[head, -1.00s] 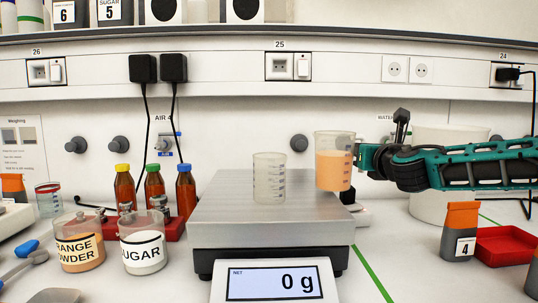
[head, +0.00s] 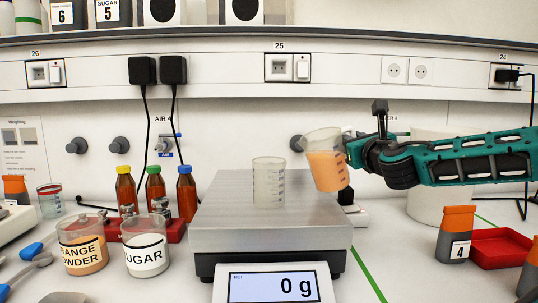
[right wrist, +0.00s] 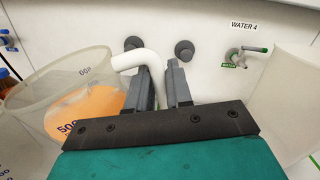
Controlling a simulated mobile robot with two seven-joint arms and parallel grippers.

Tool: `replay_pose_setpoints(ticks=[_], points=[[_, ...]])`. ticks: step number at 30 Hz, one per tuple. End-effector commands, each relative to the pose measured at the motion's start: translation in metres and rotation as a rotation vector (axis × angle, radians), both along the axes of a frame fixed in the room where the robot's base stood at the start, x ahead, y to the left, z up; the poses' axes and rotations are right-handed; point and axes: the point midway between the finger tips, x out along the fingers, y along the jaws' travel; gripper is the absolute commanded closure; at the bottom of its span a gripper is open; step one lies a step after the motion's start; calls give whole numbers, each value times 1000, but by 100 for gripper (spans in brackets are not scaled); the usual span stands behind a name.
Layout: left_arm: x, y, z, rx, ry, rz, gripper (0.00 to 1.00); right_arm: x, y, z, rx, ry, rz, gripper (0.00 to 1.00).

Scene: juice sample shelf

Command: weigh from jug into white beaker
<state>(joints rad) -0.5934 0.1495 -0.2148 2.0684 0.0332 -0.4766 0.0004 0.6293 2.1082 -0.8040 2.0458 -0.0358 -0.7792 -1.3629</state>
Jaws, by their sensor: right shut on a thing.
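The jug (head: 326,168) holds orange liquid and hangs in the air above the right side of the scale, tilted to the left toward the white beaker. My right gripper (head: 350,150) is shut on the jug's white handle (right wrist: 150,62); the right wrist view also shows the jug (right wrist: 30,90) with the orange liquid. The white beaker (head: 268,182) stands upright on the scale plate (head: 225,215), left of the jug, and looks empty. The scale display (head: 273,285) reads 0 g. No liquid stream shows. My left gripper is not in view.
Jars of orange powder (head: 83,246) and sugar (head: 145,247) stand left of the scale. Bottles in a red rack (head: 172,228) stand behind them. A large whitish container (head: 425,205) is behind my right arm. A red tray (head: 498,250) lies at the right.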

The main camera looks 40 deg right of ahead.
Motion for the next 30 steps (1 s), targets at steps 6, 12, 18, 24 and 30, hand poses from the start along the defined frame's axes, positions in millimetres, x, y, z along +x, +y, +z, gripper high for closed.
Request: replay_pose_setpoints(ticks=[6, 12, 18, 24, 30], points=[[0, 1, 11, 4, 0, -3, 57, 5, 11, 12, -98, 43, 1, 100], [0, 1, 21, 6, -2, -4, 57, 10, 21, 20, -185, 86, -1, 100], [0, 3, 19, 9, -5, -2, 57, 12, 24, 20, -206, 96, -1, 100], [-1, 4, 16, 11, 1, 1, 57, 13, 26, 23, -223, 103, -1, 100], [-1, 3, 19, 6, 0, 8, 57, 14, 29, 24, -240, 113, -1, 100]])
